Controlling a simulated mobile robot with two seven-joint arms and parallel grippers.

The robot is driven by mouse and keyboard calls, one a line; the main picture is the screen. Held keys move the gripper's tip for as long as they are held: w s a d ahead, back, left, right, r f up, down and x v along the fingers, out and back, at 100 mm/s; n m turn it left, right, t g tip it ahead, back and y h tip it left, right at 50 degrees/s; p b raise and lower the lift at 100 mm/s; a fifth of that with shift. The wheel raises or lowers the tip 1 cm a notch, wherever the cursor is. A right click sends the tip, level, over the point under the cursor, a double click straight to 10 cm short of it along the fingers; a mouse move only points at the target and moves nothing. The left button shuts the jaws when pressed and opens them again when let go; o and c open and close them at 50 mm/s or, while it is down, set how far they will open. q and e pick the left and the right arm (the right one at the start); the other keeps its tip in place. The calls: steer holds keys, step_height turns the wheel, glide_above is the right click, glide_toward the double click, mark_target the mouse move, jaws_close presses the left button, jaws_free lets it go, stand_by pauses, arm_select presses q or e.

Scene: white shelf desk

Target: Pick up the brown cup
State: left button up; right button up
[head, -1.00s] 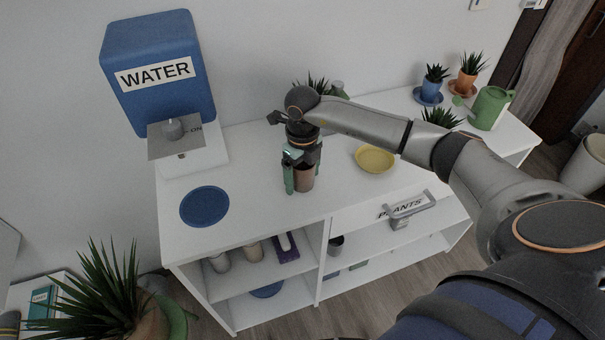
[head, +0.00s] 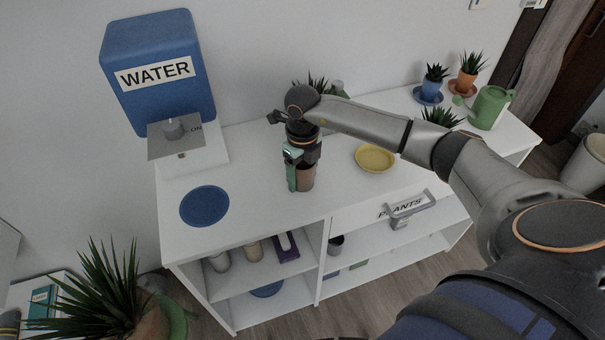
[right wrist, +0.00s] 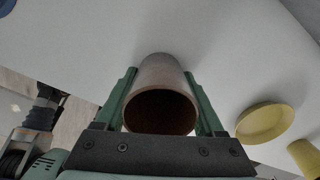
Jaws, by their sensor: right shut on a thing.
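The brown cup (head: 306,178) stands on the white desk top, near its front edge. My right gripper (head: 299,180) comes down over it from above and is shut on it, with a green finger on each side of the cup. In the right wrist view the cup (right wrist: 161,98) sits between the two green fingers (right wrist: 162,103) with its open, dark mouth toward the camera. In the head view part of the cup is hidden by the gripper. I cannot tell whether the cup's base touches the desk. My left gripper is not in view.
A blue plate (head: 205,206) lies left of the cup and a yellow dish (head: 375,158) lies right of it; it also shows in the right wrist view (right wrist: 264,122). A blue water dispenser (head: 160,75) stands at back left. Potted plants and a green watering can (head: 490,108) stand at right.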

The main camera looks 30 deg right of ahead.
mark_target(303, 166)
steer(key=shift+r, duration=0.55)
step_height(303, 166, up, 2)
steer(key=shift+s+r, duration=0.1)
steer(key=shift+r, duration=0.1)
steer(key=s+a+r, duration=0.2)
steer(key=s+r, duration=0.7)
steer(key=s, duration=0.5)
steer(key=w+a+r+n+p, duration=0.2)
steer(key=a+r+n+p, duration=0.1)
steer(key=n, duration=1.4)
steer(key=w+a+r+n+p, duration=0.2)
steer(key=a+r+n+p, duration=0.1)
steer(key=n, duration=1.4)
steer(key=shift+a+r, duration=0.2)
steer(key=shift+a, duration=0.7)
